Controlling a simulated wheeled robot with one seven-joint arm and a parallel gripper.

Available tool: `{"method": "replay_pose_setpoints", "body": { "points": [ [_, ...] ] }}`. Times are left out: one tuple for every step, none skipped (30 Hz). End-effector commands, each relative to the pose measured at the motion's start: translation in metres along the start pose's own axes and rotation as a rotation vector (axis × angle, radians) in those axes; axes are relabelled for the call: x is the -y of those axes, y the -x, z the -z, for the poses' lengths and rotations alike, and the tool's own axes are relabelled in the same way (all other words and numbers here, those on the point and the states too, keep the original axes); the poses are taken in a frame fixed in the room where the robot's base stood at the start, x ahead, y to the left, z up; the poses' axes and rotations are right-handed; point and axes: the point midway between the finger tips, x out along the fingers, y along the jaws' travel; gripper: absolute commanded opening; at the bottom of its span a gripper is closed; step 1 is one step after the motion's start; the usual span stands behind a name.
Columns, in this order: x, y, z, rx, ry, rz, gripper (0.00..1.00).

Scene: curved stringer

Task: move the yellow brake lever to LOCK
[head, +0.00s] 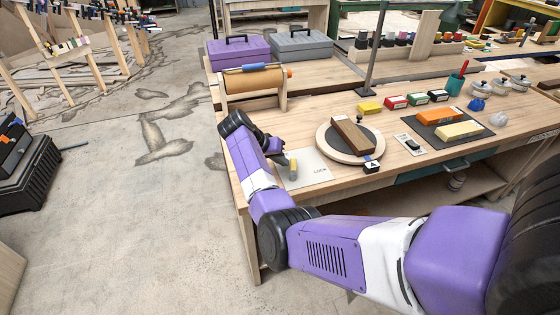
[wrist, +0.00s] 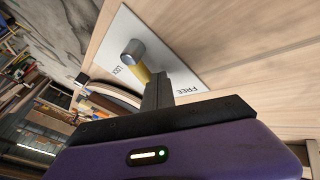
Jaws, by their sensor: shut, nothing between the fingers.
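The yellow brake lever (wrist: 142,74) sits on a pale plate (wrist: 182,72) with a grey round pivot (wrist: 133,51). In the wrist view the lever points from the pivot toward the gripper, between the LOCK and FREE labels and nearer LOCK. My gripper (wrist: 157,88) is shut and empty, its fingers beside the lever on the FREE side. I cannot tell whether they touch it. In the head view the lever (head: 293,171) shows small on the plate (head: 315,172) at the bench's left end, just right of my gripper (head: 281,160).
A round turntable (head: 325,146) with a brown block (head: 352,134) stands right of the plate. A paper roll (head: 254,80) in a wooden stand is behind. Coloured boxes, a dark mat (head: 424,130) and pots lie farther right. Open floor lies left of the bench (head: 420,185).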

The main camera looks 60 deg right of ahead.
Motion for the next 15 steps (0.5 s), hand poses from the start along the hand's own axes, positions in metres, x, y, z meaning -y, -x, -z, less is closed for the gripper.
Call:
{"method": "replay_pose_setpoints", "body": {
  "points": [
    [-0.001,-0.005,0.0,-0.003,0.003,0.001,0.0],
    [-0.002,-0.006,0.001,-0.003,0.004,0.002,0.0],
    [-0.003,-0.007,0.002,-0.004,0.006,0.002,0.0],
    [-0.004,-0.007,0.003,-0.004,0.006,0.002,0.0],
    [-0.005,-0.008,0.004,-0.004,0.007,0.002,0.0],
    [-0.007,-0.009,0.005,-0.005,0.007,0.002,0.0],
    [-0.008,-0.009,0.006,-0.005,0.006,0.002,0.0],
    [-0.009,-0.01,0.007,-0.005,0.006,0.002,0.0],
    [-0.011,-0.011,0.008,-0.005,0.007,0.002,0.0],
    [-0.012,-0.011,0.009,-0.005,0.007,0.003,0.0],
    [-0.013,-0.012,0.009,-0.004,0.007,0.003,0.0],
    [-0.014,-0.013,0.01,-0.004,0.007,0.003,0.0],
    [-0.015,-0.014,0.011,-0.004,0.007,0.003,0.0],
    [-0.017,-0.015,0.011,-0.004,0.007,0.003,0.0],
    [-0.018,-0.016,0.012,-0.004,0.008,0.003,0.0]
  ]
}}
